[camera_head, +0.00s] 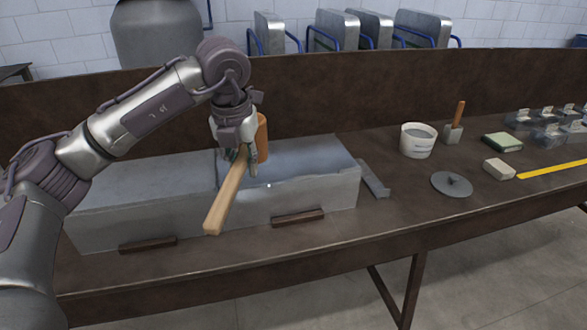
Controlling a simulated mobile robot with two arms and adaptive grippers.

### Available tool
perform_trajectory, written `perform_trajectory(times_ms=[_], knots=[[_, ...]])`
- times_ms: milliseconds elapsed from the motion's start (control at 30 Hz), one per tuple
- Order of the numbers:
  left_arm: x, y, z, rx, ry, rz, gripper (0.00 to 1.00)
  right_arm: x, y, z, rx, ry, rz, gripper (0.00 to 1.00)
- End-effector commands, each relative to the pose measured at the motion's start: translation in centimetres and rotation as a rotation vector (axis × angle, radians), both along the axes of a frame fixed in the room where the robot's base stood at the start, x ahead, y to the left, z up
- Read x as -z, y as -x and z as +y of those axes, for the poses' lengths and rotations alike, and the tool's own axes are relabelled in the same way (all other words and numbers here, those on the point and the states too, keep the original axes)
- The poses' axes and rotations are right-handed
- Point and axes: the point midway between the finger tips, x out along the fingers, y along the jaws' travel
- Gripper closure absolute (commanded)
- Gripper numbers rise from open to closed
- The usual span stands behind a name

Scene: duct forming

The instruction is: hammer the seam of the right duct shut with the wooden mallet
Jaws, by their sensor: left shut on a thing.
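My left gripper (234,148) is shut on the handle of the wooden mallet (227,192). The pale handle slants down toward the near side, and the orange-brown head (262,138) is upright just right of the gripper. The mallet is over the right duct (315,185), a long grey metal box lying on the bench. I cannot tell whether the head touches the duct. Another grey duct section (140,205) lies to its left, partly behind my arm. The seam is hard to make out. My right gripper is not in view.
Dark wooden blocks (298,217) sit against the ducts' near side. To the right on the brown bench (400,205) are a grey metal strip (374,179), a white bucket (417,140), a round grey lid (452,184), a scraper (455,125) and a yellow ruler (550,169). A raised back panel runs behind.

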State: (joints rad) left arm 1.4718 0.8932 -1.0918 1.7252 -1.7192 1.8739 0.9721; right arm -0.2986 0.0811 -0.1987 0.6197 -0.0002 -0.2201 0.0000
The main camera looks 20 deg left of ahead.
Motion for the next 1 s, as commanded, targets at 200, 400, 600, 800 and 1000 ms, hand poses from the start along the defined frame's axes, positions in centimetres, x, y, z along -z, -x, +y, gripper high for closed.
perform_trajectory(times_ms=[200,400,600,800,1000], knots=[[-1.9,0.0,0.0,0.0,0.001,-0.001,1.0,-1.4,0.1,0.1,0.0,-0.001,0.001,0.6],[-1.9,-0.3,-0.4,0.001,0.002,-0.001,1.0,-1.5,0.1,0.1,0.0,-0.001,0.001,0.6],[-1.9,-2.7,-4.0,0.004,0.002,0.0,1.0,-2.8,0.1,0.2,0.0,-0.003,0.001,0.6],[-1.6,-5.4,-7.8,0.003,0.0,0.0,1.0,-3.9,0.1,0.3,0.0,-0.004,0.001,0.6],[-1.3,-6.8,-9.5,-0.001,0.001,-0.002,1.0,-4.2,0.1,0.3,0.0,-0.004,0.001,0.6]])
